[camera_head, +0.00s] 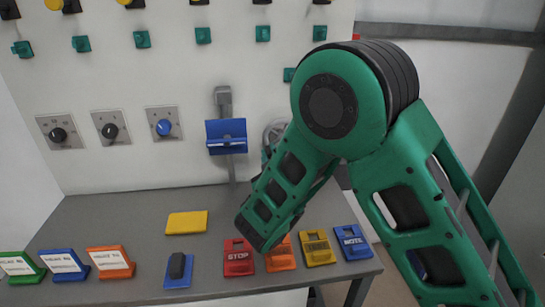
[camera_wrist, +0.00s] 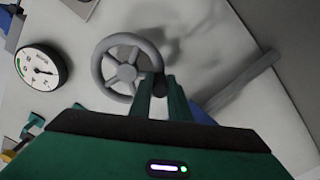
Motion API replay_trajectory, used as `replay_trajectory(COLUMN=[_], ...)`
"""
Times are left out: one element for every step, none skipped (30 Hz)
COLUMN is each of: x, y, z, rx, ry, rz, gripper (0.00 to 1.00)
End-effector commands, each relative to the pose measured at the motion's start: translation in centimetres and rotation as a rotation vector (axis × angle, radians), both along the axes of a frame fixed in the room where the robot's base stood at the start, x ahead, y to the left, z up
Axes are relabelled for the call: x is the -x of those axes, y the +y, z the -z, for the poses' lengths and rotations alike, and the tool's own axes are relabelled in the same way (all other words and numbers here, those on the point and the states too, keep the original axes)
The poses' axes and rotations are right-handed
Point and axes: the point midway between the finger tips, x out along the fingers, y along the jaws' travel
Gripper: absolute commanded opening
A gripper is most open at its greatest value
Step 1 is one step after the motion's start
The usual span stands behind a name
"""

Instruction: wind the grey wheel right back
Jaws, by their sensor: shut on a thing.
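The grey wheel (camera_wrist: 127,52) is a spoked handwheel on the pale panel, seen in the upper middle of the wrist view. My gripper (camera_wrist: 157,88) is at the wheel's lower right, its two green fingers shut on a dark handle (camera_wrist: 159,80) at the rim. In the head view only a part of the wheel (camera_head: 271,131) shows, beside my green arm. My arm covers the rest of the wheel and the fingers there.
A round gauge (camera_wrist: 41,68) is left of the wheel. A grey lever with a blue plate (camera_head: 226,132) stands left of my arm. Below, the grey bench (camera_head: 125,214) carries coloured blocks, including a red STOP block (camera_head: 238,258). Dials (camera_head: 163,127) line the panel.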

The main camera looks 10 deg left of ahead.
Motion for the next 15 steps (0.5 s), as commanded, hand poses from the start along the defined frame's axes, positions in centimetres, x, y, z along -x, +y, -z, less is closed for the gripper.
replay_trajectory(x=[0.13, 0.13, 0.14, 0.14, 0.15, 0.15, 0.15, 0.15, 0.15, 0.15, 0.15, 0.15, 0.15, 0.14, 0.14], y=[0.15, 0.18, 0.20, 0.21, 0.22, 0.23, 0.23, 0.24, 0.24, 0.25, 0.24, 0.24, 0.24, 0.25, 0.25], z=[0.01, -0.02, -0.05, -0.07, -0.09, -0.10, -0.12, -0.12, -0.13, -0.13, -0.14, -0.14, -0.14, -0.14, -0.15], rx=[-0.010, -0.015, -0.022, -0.025, -0.028, -0.031, -0.033, -0.034, -0.035, -0.035, -0.035, -0.035, -0.035, -0.035, -0.035], ry=[0.005, 0.006, 0.008, 0.009, 0.010, 0.011, 0.010, 0.011, 0.011, 0.011, 0.011, 0.011, 0.011, 0.011, 0.011], rz=[-0.002, -0.002, -0.002, -0.002, -0.002, -0.002, -0.003, -0.003, -0.003, -0.003, -0.003, -0.003, -0.003, -0.003, -0.003], gripper=[0.00, 0.00, 0.00, 0.00, 0.00, 0.00, 0.00, 0.00, 0.00, 0.00, 0.00, 0.00, 0.00, 0.00, 0.00])
